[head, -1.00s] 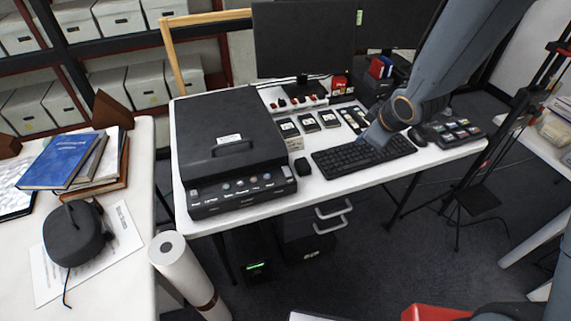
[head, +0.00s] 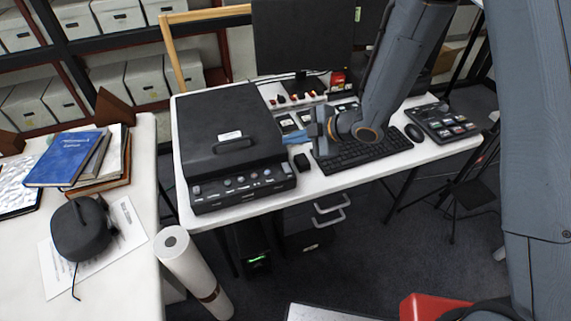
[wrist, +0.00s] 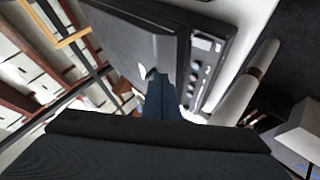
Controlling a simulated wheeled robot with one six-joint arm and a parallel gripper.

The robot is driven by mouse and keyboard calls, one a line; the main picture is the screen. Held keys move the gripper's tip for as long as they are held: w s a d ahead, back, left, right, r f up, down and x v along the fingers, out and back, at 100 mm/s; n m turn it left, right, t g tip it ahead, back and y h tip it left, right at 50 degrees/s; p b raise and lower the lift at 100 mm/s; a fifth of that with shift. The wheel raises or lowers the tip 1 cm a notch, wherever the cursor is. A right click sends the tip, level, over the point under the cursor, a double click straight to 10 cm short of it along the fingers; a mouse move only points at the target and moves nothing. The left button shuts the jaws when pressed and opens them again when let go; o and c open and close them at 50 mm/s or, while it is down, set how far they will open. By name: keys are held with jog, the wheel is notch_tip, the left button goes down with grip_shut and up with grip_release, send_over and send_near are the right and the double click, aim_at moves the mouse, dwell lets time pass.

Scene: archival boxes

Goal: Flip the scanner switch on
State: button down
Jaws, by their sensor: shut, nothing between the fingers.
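The black scanner (head: 225,118) with a lid handle sits at the left of the white desk. Its front panel (head: 240,187) carries a row of small buttons or knobs, too small to tell which is the switch. My gripper (head: 288,138) is shut and empty, its blue fingers pointing left at the scanner's right side. In this view they overlap its edge; I cannot tell whether they touch. In the wrist view the shut fingers (wrist: 160,97) lie in front of the scanner's dark lid (wrist: 130,35), with the panel (wrist: 205,65) to their right.
A power strip (head: 298,100) with red switches lies behind the gripper. The keyboard (head: 365,152) is under my arm, with a mouse (head: 413,132) beside it. A small black block (head: 301,162) stands by the scanner. A white paper roll (head: 190,270) stands at the desk's front left.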

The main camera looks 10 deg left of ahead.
aim_at(290, 169)
jog(key=shift+w+a+f+b, duration=0.1)
jog(key=shift+w+f+b, duration=0.05)
jog(key=shift+f+b, duration=1.1)
jog(key=shift+w+a+f+b, duration=0.1)
jog(key=shift+w+f+b, duration=0.1)
jog(key=shift+f+b, duration=1.05)
jog(key=shift+w+a+f+b, duration=0.15)
jog(key=shift+f+b, duration=0.55)
jog(key=shift+f, duration=1.05)
jog(key=shift+f, duration=0.1)
jog(key=shift+w+f, duration=0.1)
jog(key=shift+f, duration=0.2)
jog(key=shift+f+b, duration=0.4)
jog(key=shift+b, duration=0.15)
jog(key=shift+r, duration=0.1)
jog(key=shift+r+p, duration=0.65)
jog(key=shift+r, duration=0.05)
jog(key=shift+r, duration=0.15)
jog(key=shift+s+d+r+p, duration=0.15)
jog(key=shift+s+r+p, duration=0.05)
jog(key=shift+r+p, duration=0.9)
jog(key=shift+s+d+r+p, duration=0.1)
jog(key=shift+s+r+p, duration=0.1)
jog(key=shift+r+p, duration=0.85)
jog(key=shift+r+b, duration=0.2)
jog(key=shift+b, duration=0.1)
